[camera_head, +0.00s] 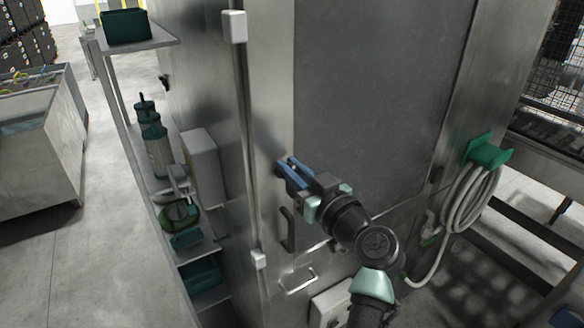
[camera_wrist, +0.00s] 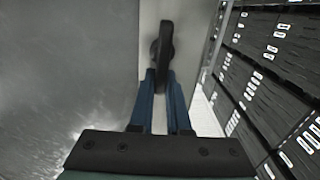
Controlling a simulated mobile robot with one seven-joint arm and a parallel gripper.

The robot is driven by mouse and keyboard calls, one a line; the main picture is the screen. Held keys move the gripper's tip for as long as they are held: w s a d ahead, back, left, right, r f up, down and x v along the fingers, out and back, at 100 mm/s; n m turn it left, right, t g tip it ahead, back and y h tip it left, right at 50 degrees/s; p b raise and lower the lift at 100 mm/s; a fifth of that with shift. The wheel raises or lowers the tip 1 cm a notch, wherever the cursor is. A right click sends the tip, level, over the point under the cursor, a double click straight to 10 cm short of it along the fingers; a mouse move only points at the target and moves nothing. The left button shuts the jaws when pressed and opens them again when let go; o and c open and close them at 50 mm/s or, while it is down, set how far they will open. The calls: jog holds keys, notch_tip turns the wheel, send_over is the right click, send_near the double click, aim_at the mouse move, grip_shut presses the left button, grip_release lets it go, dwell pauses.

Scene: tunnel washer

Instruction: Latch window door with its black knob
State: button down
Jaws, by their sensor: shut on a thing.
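The window door (camera_head: 375,85) is a large grey panel in a steel frame on the washer's front, and it looks closed or nearly so. My gripper (camera_head: 284,168) reaches from the lower right to the frame strip left of the panel, its blue fingers shut on the black knob. In the wrist view, the black knob (camera_wrist: 164,42) is an elongated handle on a pale strip, and the tips of my gripper (camera_wrist: 161,80) are closed around its near end. In the head view the fingers mostly hide the knob.
A black bar handle (camera_head: 287,229) and a metal handle (camera_head: 297,279) sit below my gripper. A coiled grey hose (camera_head: 468,200) hangs from a green holder (camera_head: 486,151) at right. A shelf rack (camera_head: 137,40) with bottles stands at left. Floor (camera_head: 90,262) is clear further left.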

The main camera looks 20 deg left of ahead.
dwell(0.4)
jog(key=m+b, duration=0.3)
jog(key=m, duration=0.1)
jog(key=shift+w+d+f, duration=0.2)
jog(key=shift+w+d, duration=0.1)
jog(key=shift+w, duration=0.1)
jog(key=shift+w+d+f+m, duration=0.2)
jog(key=shift+f+m, duration=0.2)
jog(key=shift+m, duration=1.95)
jog(key=shift+w+d+f+m, duration=0.15)
jog(key=shift+w+f+m, duration=0.15)
jog(key=shift+m, duration=2)
jog(key=shift+w+d+f+m, duration=0.2)
jog(key=shift+f+m, duration=0.25)
jog(key=shift+m, duration=1.9)
jog(key=c, duration=0.9)
grip_release()
